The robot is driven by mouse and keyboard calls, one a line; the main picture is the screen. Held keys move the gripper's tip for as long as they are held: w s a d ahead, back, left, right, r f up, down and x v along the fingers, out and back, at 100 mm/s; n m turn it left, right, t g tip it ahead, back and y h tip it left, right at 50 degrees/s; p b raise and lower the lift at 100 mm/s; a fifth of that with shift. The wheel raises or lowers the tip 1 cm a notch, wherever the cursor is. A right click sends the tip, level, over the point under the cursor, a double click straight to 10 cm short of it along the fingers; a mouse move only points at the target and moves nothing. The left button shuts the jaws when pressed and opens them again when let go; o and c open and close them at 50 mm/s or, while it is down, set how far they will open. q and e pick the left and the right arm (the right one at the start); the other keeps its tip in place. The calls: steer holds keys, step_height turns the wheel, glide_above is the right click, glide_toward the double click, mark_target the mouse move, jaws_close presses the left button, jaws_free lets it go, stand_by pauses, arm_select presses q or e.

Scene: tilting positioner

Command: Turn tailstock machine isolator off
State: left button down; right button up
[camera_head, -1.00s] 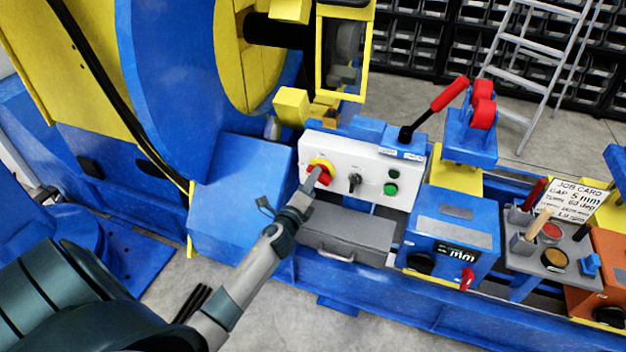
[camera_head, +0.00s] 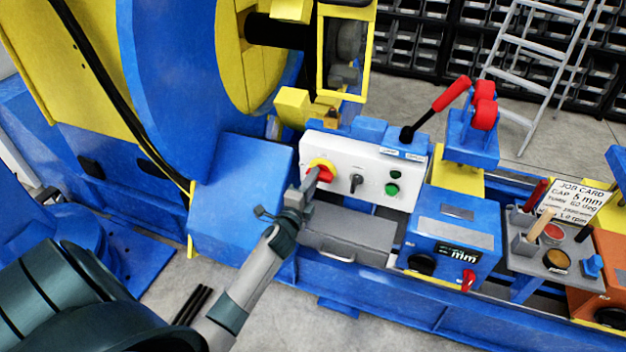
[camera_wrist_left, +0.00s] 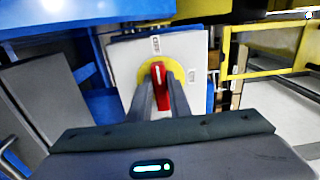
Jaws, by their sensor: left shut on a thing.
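The isolator is a red handle on a round yellow plate (camera_head: 325,165), at the left end of a white control panel (camera_head: 340,190). My left gripper (camera_head: 313,178) reaches it from the lower left and is shut on the red handle. In the left wrist view the red handle (camera_wrist_left: 157,80) stands between the two grey fingers, with the yellow plate (camera_wrist_left: 176,67) behind it. The handle looks near upright in that view. Small labels sit above and right of the plate, too small to read. My right gripper is not in view.
A black selector (camera_head: 356,183) and green buttons (camera_head: 392,189) sit right of the isolator. A grey drawer box (camera_head: 345,235) lies below the panel. A red-handled lever (camera_head: 440,105) rises behind. A large blue wheel (camera_head: 175,100) stands left.

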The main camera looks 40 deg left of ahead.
arm_select(q)
steer(key=c, duration=1.6)
jaws_free()
steer(key=shift+c, duration=0.2)
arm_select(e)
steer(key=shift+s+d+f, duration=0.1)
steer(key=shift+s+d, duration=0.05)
arm_select(q)
steer(key=shift+s, duration=0.15)
